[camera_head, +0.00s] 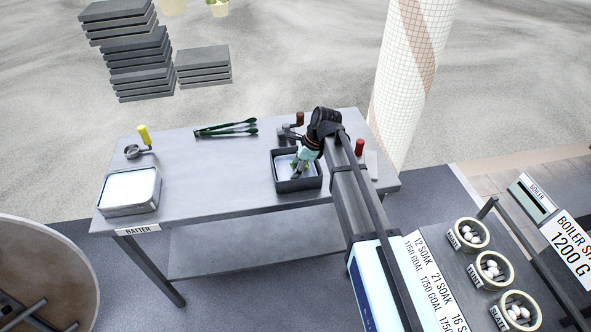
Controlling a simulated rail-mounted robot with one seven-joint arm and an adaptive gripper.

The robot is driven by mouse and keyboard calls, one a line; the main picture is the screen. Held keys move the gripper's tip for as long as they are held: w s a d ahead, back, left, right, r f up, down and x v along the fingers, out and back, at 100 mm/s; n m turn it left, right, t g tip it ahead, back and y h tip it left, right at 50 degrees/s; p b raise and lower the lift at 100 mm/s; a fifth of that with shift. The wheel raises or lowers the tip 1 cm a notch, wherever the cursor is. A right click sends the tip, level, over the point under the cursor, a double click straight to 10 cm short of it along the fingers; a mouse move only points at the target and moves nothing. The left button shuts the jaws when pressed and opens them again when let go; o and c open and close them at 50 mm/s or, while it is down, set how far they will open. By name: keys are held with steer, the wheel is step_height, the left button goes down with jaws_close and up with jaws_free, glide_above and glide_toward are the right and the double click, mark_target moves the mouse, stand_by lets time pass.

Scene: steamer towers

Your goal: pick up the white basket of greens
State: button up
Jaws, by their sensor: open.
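My gripper (301,167) is open and reaches down over a dark square tray (303,184) on the grey table. Its fingers are at or just above the tray's pale inside, and I cannot tell if they touch anything. A small patch of green shows by the fingertips, partly hidden by them. No white basket of greens can be made out clearly.
On the table (225,185) are green-handled tongs (226,128), a yellow-handled scoop (140,142), a batter pan (130,190) and a red-handled tool (359,148). The middle left of the table is clear. A tiled column (411,75) stands behind its right end.

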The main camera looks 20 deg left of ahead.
jaws_close()
steer(key=shift+r, duration=0.2)
step_height(320, 180, up, 20)
steer(key=b, duration=0.4)
steer(key=shift+f+b, duration=0.15)
steer(key=shift+b, duration=0.15)
stand_by(0.5)
